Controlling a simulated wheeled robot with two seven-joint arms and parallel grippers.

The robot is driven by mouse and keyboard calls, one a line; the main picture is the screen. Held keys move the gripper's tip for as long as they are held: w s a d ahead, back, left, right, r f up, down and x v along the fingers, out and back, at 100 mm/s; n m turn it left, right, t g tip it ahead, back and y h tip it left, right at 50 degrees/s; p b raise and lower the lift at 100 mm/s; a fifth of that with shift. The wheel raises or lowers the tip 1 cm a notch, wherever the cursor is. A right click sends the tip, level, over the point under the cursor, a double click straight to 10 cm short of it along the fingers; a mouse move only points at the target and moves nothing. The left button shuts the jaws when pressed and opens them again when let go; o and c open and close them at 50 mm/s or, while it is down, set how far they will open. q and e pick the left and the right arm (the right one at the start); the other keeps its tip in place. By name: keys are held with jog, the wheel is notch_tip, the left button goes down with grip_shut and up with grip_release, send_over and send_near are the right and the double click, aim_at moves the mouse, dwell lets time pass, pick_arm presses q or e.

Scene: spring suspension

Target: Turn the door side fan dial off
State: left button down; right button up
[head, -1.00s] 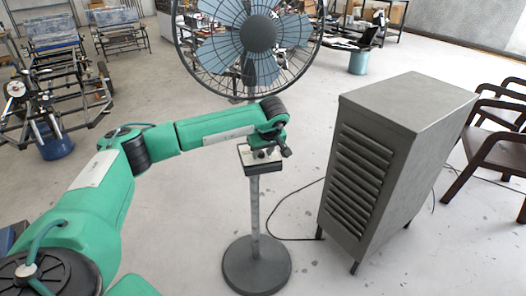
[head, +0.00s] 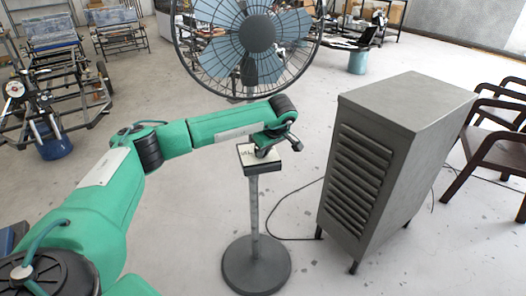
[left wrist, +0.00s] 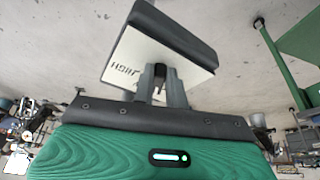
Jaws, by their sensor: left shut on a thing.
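The pedestal fan (head: 260,36) stands in front of me, with a grey pole and a round base. Its small control box (head: 246,161) has a pale face marked with letters; the word "HIGH" shows upside down in the left wrist view on the box face (left wrist: 125,68). My left gripper (head: 266,150) is at this face. In the left wrist view its fingers (left wrist: 160,84) are shut on the small dark dial (left wrist: 160,70). The fingers hide most of the dial, so its setting cannot be read. My right gripper is out of view.
A grey louvred metal cabinet (head: 390,160) stands right of the fan, with brown chairs (head: 490,150) beyond it. A black cable (head: 290,212) runs along the floor. A wheeled frame (head: 60,100) stands at the left. The floor around the fan base is clear.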

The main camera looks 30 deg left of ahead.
pick_arm(q)
jog(key=n, duration=0.1)
jog(key=w+n+g, duration=0.1)
jog(key=n, duration=0.1)
jog(key=shift+n, duration=0.3)
jog(key=shift+w+n+g+p, duration=0.15)
jog(key=shift+n+g+p, duration=0.15)
jog(key=shift+n+g, duration=0.5)
jog(key=shift+w+n, duration=0.1)
jog(key=shift+n, duration=0.9)
jog(key=c, duration=1.4)
grip_release()
jog(key=shift+c, duration=0.2)
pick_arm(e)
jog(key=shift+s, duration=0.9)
